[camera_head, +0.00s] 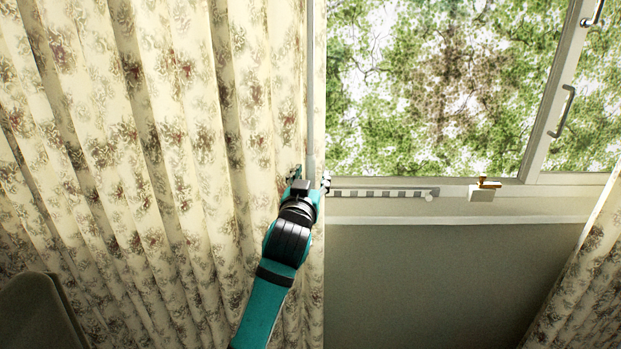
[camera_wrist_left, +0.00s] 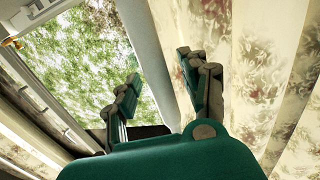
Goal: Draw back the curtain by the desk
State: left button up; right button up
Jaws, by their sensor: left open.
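A cream curtain with a floral print (camera_head: 150,130) hangs in folds over the left half of the head view. Its right edge hangs beside the window (camera_head: 430,90). My left gripper (camera_head: 309,178) is at this edge, with its fingers spread apart. In the left wrist view, the gripper (camera_wrist_left: 158,92) has one finger over the window side and the other in front of the curtain (camera_wrist_left: 265,75). A pale vertical strip (camera_wrist_left: 148,50) runs between the fingers; I cannot tell whether they touch it. My right gripper is not in view.
A second curtain (camera_head: 590,275) hangs at the lower right. A window sill (camera_head: 450,210) runs below the glass, with a small brass-coloured latch (camera_head: 487,184) on the frame. A dark chair back or similar object (camera_head: 38,312) stands at the lower left.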

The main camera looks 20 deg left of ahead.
pick_arm(q)
grip_shut()
dwell(0.3)
jog(key=shift+w+f, duration=0.1)
